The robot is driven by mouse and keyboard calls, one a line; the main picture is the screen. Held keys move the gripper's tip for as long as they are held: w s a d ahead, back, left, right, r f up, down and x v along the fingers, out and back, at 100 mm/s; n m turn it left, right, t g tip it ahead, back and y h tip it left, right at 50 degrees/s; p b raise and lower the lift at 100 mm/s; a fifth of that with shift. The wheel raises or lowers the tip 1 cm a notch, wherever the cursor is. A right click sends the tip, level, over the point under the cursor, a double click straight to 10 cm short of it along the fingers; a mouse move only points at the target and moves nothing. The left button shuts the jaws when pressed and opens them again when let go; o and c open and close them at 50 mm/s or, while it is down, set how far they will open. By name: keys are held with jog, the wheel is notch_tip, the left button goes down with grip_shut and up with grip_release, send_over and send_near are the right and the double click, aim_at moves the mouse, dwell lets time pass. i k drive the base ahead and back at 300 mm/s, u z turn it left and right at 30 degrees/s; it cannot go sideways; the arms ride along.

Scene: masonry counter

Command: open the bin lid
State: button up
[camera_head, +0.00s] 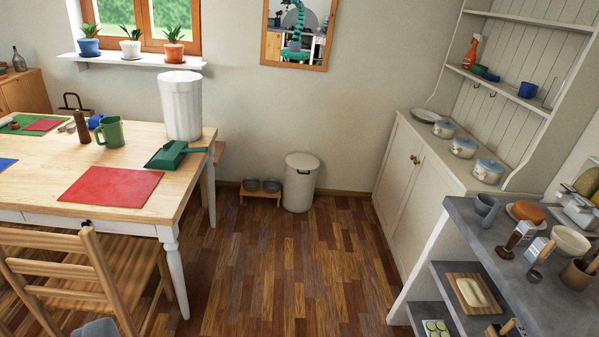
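A white bin (299,186) stands on the wood floor against the back wall, near the middle of the picture. Its round white lid (302,162) looks shut, and a dark handle or slot shows at its front edge. A second white, tall cylindrical container (181,106) stands on the table's far right corner; I cannot tell whether it is a bin. My gripper is not in view, so whether it is open or shut does not show. The floor bin is some way off across the room, and nothing hides it.
A wooden table (140,205) and chair (75,265) fill the left. Two grey bowls in a low wooden stand (260,194) sit just left of the floor bin. A white cabinet (405,175) and grey counter (470,217) line the right. The floor (290,270) between is clear.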

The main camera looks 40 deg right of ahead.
aim_at(301, 162)
jog(key=z, duration=0.45)
jog(key=i, duration=1.8)
jog(key=z, duration=0.75)
jog(key=i, duration=1.3)
jog(key=z, duration=0.3)
jog(key=i, duration=1.7)
